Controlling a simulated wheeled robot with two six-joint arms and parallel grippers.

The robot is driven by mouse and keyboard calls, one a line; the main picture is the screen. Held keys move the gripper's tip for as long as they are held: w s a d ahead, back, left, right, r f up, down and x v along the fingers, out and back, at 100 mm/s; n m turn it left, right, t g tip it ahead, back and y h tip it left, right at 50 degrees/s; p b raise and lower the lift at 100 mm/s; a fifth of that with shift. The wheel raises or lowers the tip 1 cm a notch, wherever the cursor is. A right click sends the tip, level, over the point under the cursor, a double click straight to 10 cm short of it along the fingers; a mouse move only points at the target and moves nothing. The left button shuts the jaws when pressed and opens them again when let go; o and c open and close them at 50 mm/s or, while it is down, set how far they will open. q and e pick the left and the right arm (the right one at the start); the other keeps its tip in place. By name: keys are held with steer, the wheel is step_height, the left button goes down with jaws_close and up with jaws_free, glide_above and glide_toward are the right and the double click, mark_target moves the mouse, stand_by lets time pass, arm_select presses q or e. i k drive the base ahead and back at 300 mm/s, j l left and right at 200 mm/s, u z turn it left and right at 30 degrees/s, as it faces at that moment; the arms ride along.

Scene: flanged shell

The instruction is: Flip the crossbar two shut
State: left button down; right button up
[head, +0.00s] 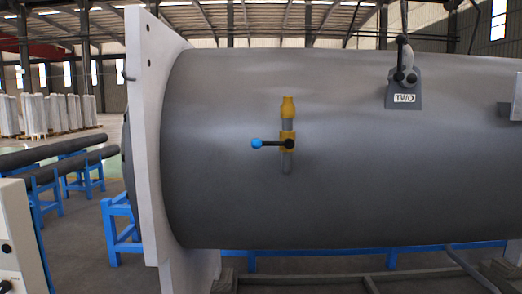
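A grey bracket labelled TWO (404,88) sits on the upper right of the large grey cylindrical shell (240,200). I cannot tell from this view whether this fitting is open or shut. Neither of my grippers is in view.
A yellow-fitted valve (288,105) with a blue-tipped black handle (258,143) pointing left juts from the shell's middle. A white flange plate (145,130) closes the shell's left side. A white cabinet (18,240) stands lower left. Another grey fitting (508,111) is cut off at right.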

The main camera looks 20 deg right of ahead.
mark_target(400, 39)
steer(key=z, duration=1.35)
